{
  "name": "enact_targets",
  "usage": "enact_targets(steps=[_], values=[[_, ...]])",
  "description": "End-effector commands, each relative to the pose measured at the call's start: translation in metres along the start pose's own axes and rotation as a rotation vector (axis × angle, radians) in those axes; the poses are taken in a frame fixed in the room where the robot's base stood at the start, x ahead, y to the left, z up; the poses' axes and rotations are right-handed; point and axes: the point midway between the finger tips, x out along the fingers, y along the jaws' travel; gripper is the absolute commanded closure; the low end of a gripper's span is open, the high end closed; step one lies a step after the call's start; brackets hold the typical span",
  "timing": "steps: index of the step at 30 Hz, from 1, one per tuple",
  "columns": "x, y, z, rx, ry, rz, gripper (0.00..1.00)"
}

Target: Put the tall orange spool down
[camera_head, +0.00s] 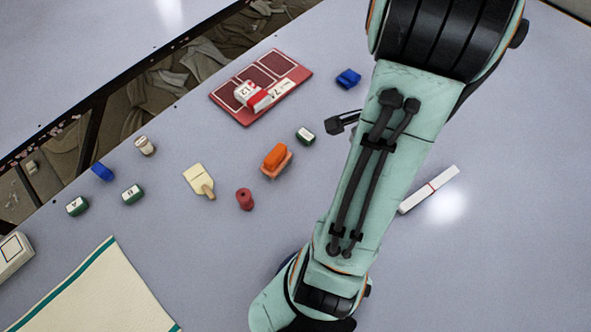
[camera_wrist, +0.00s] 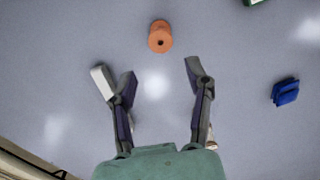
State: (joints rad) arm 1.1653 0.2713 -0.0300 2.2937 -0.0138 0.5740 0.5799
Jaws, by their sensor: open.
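The orange spool (camera_wrist: 160,37) stands on the table in the wrist view, a dark hole in its top. My gripper (camera_wrist: 160,76) is open and empty, its two dark fingers wide apart. The spool is apart from both fingers, ahead of the gap between them. In the head view my arm covers most of the gripper, and I cannot pick out this spool there; it may be behind the arm.
The head view shows a red spool (camera_head: 244,199), an orange block (camera_head: 276,156) on an orange base, a red board (camera_head: 219,98), a white bar (camera_head: 418,197) and a cloth (camera_head: 85,300). Bare table surrounds the orange spool.

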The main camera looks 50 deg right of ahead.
Motion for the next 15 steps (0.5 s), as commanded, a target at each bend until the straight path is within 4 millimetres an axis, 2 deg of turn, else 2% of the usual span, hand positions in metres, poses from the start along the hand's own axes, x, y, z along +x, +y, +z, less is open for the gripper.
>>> enact_targets(steps=[4, 5, 7, 8, 11, 12, 15], values=[[-0.004, -0.005, 0.006, -0.037, 0.0, -0.003, 0.49], [-0.007, -0.01, 0.011, -0.07, 0.0, -0.006, 0.49], [-0.021, -0.025, 0.034, -0.206, -0.003, -0.015, 0.49], [-0.029, -0.033, 0.049, -0.288, -0.006, -0.02, 0.49], [-0.058, -0.05, 0.113, -0.638, -0.018, -0.035, 0.49], [-0.069, -0.051, 0.141, -0.795, -0.025, -0.04, 0.49], [-0.092, -0.036, 0.202, -1.172, -0.041, -0.046, 0.49]])
